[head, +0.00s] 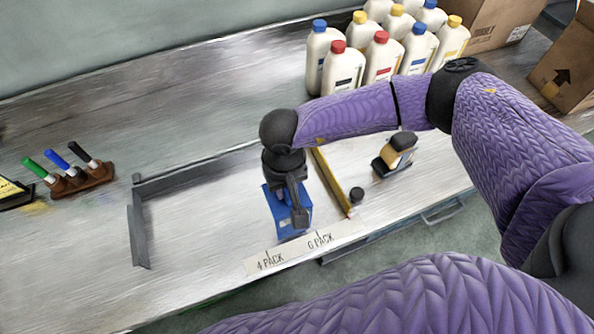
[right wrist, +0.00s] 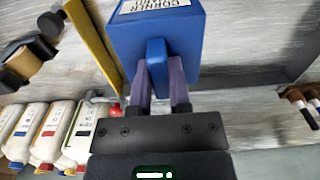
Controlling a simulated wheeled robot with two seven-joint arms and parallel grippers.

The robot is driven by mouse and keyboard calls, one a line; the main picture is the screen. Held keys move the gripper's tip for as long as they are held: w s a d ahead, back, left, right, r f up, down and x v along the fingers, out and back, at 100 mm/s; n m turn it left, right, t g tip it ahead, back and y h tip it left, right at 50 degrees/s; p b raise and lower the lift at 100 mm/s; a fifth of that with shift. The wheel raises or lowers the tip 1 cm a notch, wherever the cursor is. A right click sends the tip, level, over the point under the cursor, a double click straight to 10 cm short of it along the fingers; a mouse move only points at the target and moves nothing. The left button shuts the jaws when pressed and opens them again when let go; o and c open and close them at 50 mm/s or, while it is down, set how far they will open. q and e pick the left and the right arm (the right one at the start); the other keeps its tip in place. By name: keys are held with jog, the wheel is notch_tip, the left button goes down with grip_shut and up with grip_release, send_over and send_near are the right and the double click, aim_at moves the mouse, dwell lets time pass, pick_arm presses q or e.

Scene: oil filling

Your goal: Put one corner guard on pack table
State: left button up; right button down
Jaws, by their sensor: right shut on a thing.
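A blue block with a white label (head: 290,212) is at my right gripper (head: 296,205), over the table's front middle. In the right wrist view the block (right wrist: 185,32) carries upside-down lettering that begins "CORNER". My right gripper (right wrist: 160,95) is shut on the block's raised blue tab, one finger on each side. Whether the block touches the tabletop I cannot tell. The pack table (head: 200,105) is a grey, streaked surface. The gripper and wrist hide part of the block in the head view. My left gripper is not in view.
A grey angled rail (head: 190,175) lies left of the block; a yellow strip (head: 331,182) lies right. A "4 PACK / 6 PACK" label (head: 300,250) is at the front edge. A tape dispenser (head: 396,155), several bottles (head: 343,72), cardboard boxes (head: 500,28) and a marker holder (head: 82,181) surround.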

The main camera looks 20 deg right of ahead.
notch_tip(320, 180, down, 4)
jog(key=shift+r, duration=0.25)
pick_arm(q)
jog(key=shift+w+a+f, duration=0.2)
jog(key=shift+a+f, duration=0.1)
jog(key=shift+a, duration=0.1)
pick_arm(e)
jog(key=shift+f+b, duration=0.2)
jog(key=shift+b, duration=0.2)
jog(key=c, duration=0.6)
grip_release()
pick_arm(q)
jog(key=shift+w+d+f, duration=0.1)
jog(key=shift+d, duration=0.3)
pick_arm(e)
jog(key=shift+r+p, duration=0.3)
jog(key=shift+p, duration=0.05)
notch_tip(320, 180, up, 11)
jog(key=shift+r+p, duration=0.1)
jog(key=shift+p, duration=0.55)
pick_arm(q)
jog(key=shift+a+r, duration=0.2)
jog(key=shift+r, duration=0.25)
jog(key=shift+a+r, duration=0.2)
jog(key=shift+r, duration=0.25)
pick_arm(e)
jog(key=shift+r, duration=0.3)
